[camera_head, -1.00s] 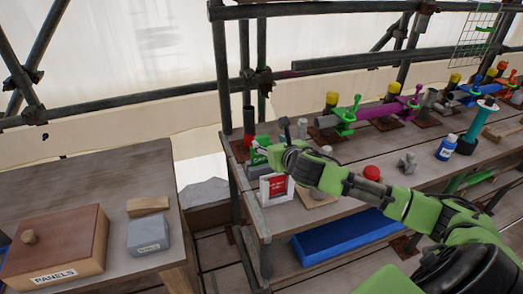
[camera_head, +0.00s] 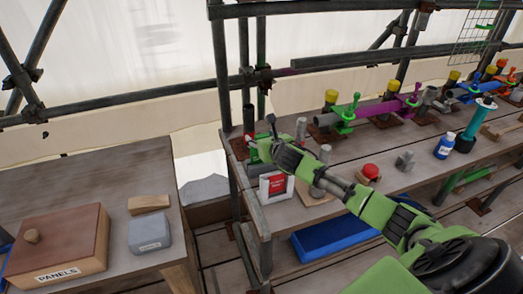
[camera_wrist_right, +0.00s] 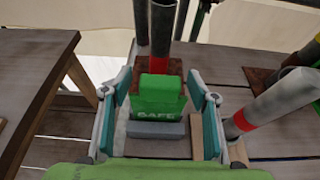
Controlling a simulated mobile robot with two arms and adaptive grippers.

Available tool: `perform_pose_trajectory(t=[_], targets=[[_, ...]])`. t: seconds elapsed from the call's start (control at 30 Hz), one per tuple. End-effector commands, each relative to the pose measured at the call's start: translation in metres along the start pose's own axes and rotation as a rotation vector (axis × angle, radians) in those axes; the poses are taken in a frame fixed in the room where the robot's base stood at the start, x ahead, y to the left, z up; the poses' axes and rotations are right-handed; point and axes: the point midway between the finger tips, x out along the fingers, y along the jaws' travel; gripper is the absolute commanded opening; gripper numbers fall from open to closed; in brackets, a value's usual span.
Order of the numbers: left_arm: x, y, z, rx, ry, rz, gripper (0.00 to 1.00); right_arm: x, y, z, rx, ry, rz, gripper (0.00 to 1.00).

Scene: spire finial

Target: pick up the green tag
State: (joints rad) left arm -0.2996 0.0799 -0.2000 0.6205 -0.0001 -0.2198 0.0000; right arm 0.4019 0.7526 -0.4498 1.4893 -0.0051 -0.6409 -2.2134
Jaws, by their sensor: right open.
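The green tag (camera_wrist_right: 158,96), a block marked "SAFE" on a grey base, stands upright in the right wrist view. My right gripper (camera_wrist_right: 159,103) is open, with one finger on each side of the tag and a visible gap on both sides. My left gripper is not in view.
A dark post with a red band (camera_wrist_right: 161,35) rises right behind the tag. A grey tube with a red band (camera_wrist_right: 270,105) leans close to the right finger. A red and white sign (camera_head: 276,187) stands at the bench's front edge. A panels box (camera_head: 55,245) sits on the left table.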

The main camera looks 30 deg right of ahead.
Motion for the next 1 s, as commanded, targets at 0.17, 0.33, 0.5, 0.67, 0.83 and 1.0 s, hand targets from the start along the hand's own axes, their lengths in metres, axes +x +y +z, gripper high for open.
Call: perform_pose_trajectory(t=[0.17, 0.33, 0.5, 0.67, 0.83, 1.0], targets=[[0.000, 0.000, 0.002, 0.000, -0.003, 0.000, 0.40, 0.000, 0.000, 0.000, 0.000, 0.000, 0.000, 0.49], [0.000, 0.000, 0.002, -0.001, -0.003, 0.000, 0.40, 0.000, 0.000, 0.000, 0.000, 0.000, 0.000, 0.15], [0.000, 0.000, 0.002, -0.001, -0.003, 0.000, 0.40, 0.000, 0.000, 0.000, 0.000, 0.000, 0.000, 0.15], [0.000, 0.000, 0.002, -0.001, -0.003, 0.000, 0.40, -0.001, 0.000, 0.002, 0.000, -0.001, 0.000, 0.15], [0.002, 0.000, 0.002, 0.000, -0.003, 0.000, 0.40, -0.009, -0.001, 0.023, -0.002, -0.006, 0.001, 0.15], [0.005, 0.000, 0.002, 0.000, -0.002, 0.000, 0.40, -0.022, -0.001, 0.056, -0.001, -0.006, 0.000, 0.15]])
